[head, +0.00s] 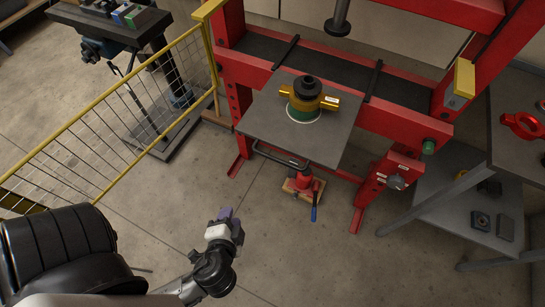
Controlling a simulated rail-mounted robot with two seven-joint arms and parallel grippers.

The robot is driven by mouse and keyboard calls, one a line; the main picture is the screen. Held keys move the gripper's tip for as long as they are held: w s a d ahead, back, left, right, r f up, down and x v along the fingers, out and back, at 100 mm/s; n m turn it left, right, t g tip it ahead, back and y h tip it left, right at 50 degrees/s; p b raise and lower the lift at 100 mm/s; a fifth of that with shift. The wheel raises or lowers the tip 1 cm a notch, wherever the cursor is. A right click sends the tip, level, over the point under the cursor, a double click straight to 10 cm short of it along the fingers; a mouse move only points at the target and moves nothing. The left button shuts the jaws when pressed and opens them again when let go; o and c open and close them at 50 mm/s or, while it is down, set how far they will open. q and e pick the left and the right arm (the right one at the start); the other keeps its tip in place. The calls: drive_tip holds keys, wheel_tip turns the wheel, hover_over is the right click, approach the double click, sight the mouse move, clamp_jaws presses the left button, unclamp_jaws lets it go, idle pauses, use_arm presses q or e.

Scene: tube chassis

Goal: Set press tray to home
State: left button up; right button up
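The press tray (262,117) is a flat grey plate in the red press frame (360,112), with a dark bar handle (281,156) along its front edge. It juts out from the press bed toward me. A gold fixture (318,104) with a black knob on top and a green base stands on it. The press ram (339,20) hangs behind and above the fixture, apart from it. My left gripper (230,217), with purple fingertips, is below and left of the handle, apart from it. Its finger gap is not clear. My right gripper is out of view.
A yellow mesh barrier (120,105) stands left of the press. A red jack (304,180) with a blue-handled lever sits on the floor under the tray. A grey shelf table (450,205) with a red ring part (522,125) stands right.

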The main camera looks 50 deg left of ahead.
sight(276, 158)
use_arm(q)
drive_tip(key=w+d+r+m+t+h, duration=0.1)
drive_tip(key=w+d+r+m+t, duration=0.1)
drive_tip(key=r+m+t, duration=0.3)
drive_tip(key=w+d+r+m+t, duration=0.3)
drive_tip(key=r+m+t, duration=0.1)
drive_tip(key=r+t, duration=0.1)
drive_tip(key=shift+a+p+x, duration=0.2)
drive_tip(key=shift+p+x, duration=1.6)
drive_tip(key=shift+x, duration=4.85)
drive_tip(key=shift+s+r, duration=0.1)
drive_tip(key=shift+r, duration=0.05)
clamp_jaws()
